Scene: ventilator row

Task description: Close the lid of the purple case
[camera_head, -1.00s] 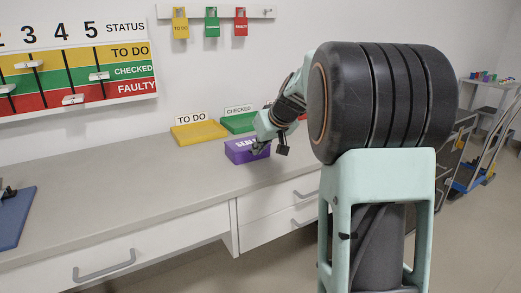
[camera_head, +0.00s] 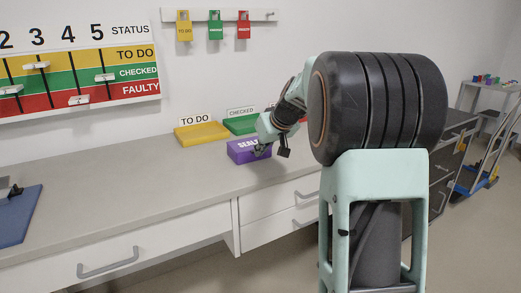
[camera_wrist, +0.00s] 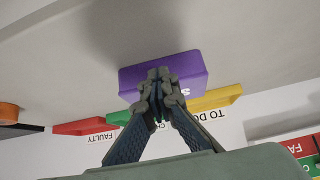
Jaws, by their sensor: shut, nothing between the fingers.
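The purple case (camera_head: 240,152) stands on the counter in front of the yellow and green trays, with white lettering on its near side. Its top looks flat and level, with no raised lid showing in the head view. It also shows in the wrist view (camera_wrist: 190,65), upside down, behind my fingers. My gripper (camera_head: 263,150) is at the right part of the case, over or against it; whether it touches I cannot tell. In the wrist view my gripper (camera_wrist: 158,75) has its fingertips together, with nothing between them. Part of the case is hidden behind my gripper.
A yellow tray (camera_head: 202,133) marked TO DO and a green tray (camera_head: 240,124) marked CHECKED stand behind the case. A red tray (camera_wrist: 80,126) is beside them. A blue clipboard (camera_head: 20,218) lies at far left. The counter (camera_head: 120,180) between is clear.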

